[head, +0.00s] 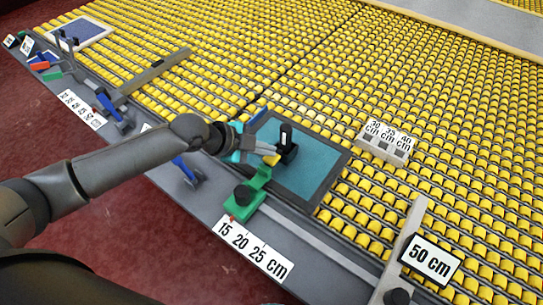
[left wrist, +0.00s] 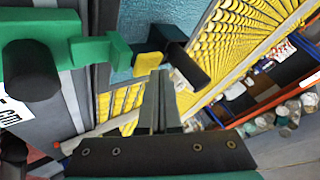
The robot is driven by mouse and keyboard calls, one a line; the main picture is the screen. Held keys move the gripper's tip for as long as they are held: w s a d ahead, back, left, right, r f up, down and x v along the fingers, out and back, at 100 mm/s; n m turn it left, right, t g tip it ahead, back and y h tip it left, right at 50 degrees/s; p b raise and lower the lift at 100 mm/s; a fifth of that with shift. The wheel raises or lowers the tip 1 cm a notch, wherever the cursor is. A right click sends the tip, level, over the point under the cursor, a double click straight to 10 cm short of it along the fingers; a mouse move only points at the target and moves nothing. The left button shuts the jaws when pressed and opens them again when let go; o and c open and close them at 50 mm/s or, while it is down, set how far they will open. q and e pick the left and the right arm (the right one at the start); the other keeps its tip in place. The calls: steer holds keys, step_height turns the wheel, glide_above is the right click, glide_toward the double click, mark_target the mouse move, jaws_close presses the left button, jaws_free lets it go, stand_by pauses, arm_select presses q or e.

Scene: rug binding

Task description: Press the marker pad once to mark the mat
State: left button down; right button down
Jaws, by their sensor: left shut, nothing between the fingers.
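The teal mat (head: 312,172) lies in a dark frame on the yellow roller bed. A green bracket (head: 246,205) with a black knob is at its near edge, and its arm reaches over the mat. A yellow piece (head: 271,160) and an upright black block (head: 287,140) are at the end of that arm; I take this to be the marker pad. My left gripper (head: 268,150) is shut and empty, close beside the black block. In the left wrist view its fingertips (left wrist: 160,78) point at the yellow piece (left wrist: 149,64); contact cannot be told. My right gripper is out of view.
A "50 cm" sign (head: 431,260) stands on a grey bar at the right. A grey block with number labels (head: 386,143) sits beyond the mat. A scale label (head: 253,249) lies on the grey front rail. A blue pad (head: 80,32) and small tools are far left.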

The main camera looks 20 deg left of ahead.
arm_select(q)
steer(key=shift+f+b, duration=0.55)
steer(key=shift+f, duration=0.25)
stand_by(0.8)
stand_by(0.3)
steer(key=shift+r+p, duration=1.15)
steer(key=shift+r, duration=0.05)
step_height(320, 180, up, 5)
steer(key=p, duration=0.4)
steer(key=shift+r+p, duration=0.1)
steer(key=shift+p, duration=0.3)
